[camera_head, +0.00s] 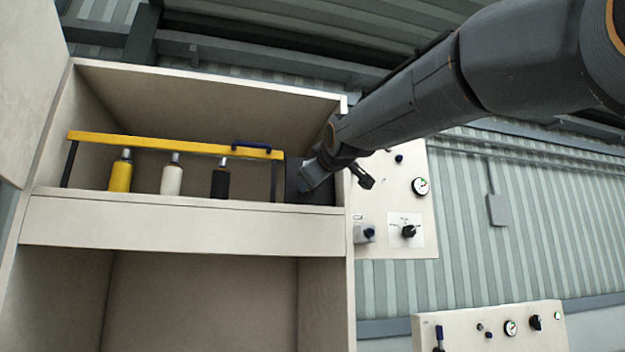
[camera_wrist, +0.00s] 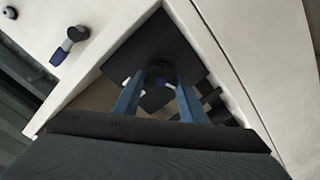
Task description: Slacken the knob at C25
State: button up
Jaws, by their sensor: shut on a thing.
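My gripper (camera_wrist: 160,98) has its two blue fingers shut on a small knob (camera_wrist: 160,83) at the dark plate (camera_wrist: 165,45) in the wrist view. The knob is mostly hidden between the fingers, and no C25 label can be read. In the head view my gripper (camera_head: 312,178) reaches into the right end of the cabinet shelf, against a dark panel (camera_head: 293,170). The fingertips and knob are hidden there by my wrist.
A yellow rail (camera_head: 180,143) with a blue handle stands over yellow, white and black bottles on the cabinet shelf (camera_head: 180,222). A panel (camera_head: 400,235) with gauge and knobs is right of the cabinet wall. Another panel (camera_head: 460,330) sits lower right. A blue-tipped lever (camera_wrist: 68,46) shows at left in the wrist view.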

jog(key=o, duration=1.1)
jog(key=shift+w+f, duration=0.1)
jog(key=shift+w, duration=0.15)
jog(key=shift+c, duration=0.2)
jog(key=shift+s, duration=0.1)
jog(key=b+v, duration=0.3)
jog(key=v, duration=0.4)
jog(key=shift+s, duration=0.4)
jog(key=shift+d, duration=0.1)
